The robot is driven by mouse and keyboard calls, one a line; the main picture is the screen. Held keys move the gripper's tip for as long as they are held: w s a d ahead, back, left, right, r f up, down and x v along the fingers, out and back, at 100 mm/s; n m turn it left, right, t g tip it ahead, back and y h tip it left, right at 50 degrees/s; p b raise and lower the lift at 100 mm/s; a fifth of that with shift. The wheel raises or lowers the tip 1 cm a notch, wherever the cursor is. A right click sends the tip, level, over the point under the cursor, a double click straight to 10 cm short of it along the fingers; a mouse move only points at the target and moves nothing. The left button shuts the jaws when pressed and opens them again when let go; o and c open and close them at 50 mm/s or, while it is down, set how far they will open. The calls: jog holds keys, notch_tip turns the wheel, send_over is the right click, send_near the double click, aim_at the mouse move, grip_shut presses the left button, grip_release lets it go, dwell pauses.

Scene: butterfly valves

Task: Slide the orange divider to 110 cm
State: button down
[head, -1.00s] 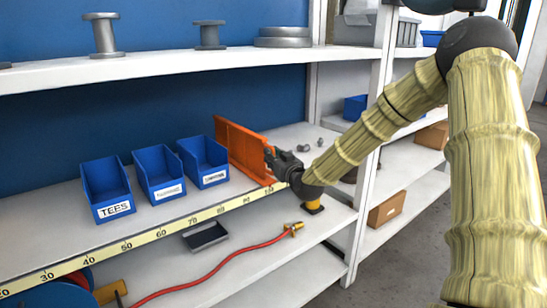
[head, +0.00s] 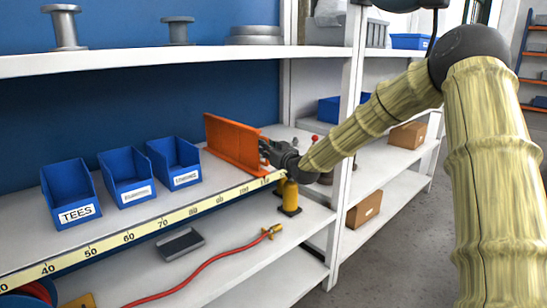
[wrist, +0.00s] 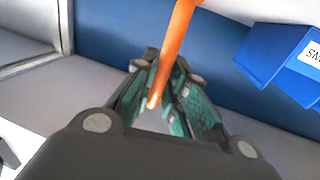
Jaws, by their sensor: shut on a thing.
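The orange divider (head: 232,145) stands upright on the middle shelf, right of the blue bins. Its front end is by the yellow scale strip (head: 175,216), close to the 110 mark; the exact reading is too small to tell. My gripper (head: 266,152) is at the divider's front end, shut on it. In the wrist view the divider's thin orange edge (wrist: 176,40) runs between the teal-padded fingers of my gripper (wrist: 166,72).
Blue bins, among them TEES (head: 68,195), stand left of the divider. A yellow-bodied object (head: 290,196) and a red hose (head: 205,275) are on the shelf below. A white upright post (head: 346,130) stands right of the divider. Grey flanged parts sit above.

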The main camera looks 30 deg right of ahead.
jog(key=shift+w+d+r, duration=0.15)
jog(key=shift+d+r, duration=0.05)
jog(key=shift+d, duration=0.2)
jog(key=c, duration=1.5)
grip_release()
jog(key=shift+s+f, duration=0.1)
jog(key=shift+s, duration=0.1)
jog(key=s, duration=1.1)
jog(key=shift+s+d, duration=0.2)
jog(key=shift+s, duration=0.1)
